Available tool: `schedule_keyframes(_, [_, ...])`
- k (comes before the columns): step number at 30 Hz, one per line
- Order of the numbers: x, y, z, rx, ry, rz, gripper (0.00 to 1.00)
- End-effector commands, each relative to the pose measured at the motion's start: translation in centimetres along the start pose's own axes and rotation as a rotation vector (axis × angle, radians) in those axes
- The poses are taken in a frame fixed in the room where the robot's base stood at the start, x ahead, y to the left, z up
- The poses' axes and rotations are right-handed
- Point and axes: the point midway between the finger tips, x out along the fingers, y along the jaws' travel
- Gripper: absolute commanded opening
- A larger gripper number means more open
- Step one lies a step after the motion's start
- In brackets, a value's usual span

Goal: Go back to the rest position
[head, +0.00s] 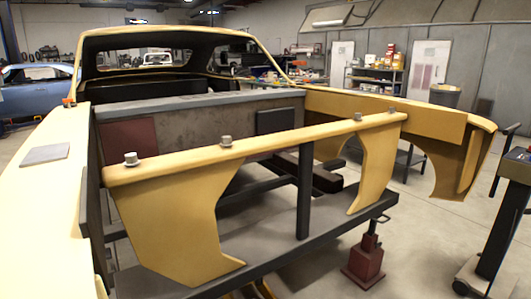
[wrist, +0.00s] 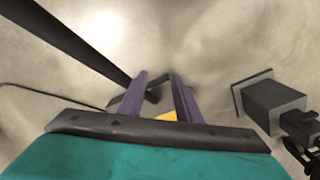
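My gripper (wrist: 159,76) shows in the wrist view only. Its two purple fingers stand apart beyond a black bar and a teal body. I see no object held between them; pale floor shows through the gap. A small yellow-orange patch (wrist: 167,116) shows low between the fingers, and I cannot tell what it belongs to. The head view does not show the gripper. It shows a yellow car body shell (head: 185,200) with an open front bay. No rest position is marked in either view.
Small grey fittings (head: 130,158) sit along the shell's front rail. A grey plate (head: 45,154) lies on the left fender. A red jack (head: 365,262) and a dark wheeled stand (head: 505,220) are at right. Bare floor (head: 425,240) lies between them. A dark bar (wrist: 70,40) crosses the wrist view.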

Motion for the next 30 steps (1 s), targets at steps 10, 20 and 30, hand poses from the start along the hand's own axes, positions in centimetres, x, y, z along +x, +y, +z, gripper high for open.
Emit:
schedule_keyframes(10, [6.3,0.1,5.7,-0.005,-0.111,0.008,0.31])
schedule_keyframes(20, [12.1,0.3,12.5,-0.011,-0.228,0.016,0.31])
schedule_keyframes(30, [15.7,0.6,18.1,-0.017,-0.315,0.022,0.31])
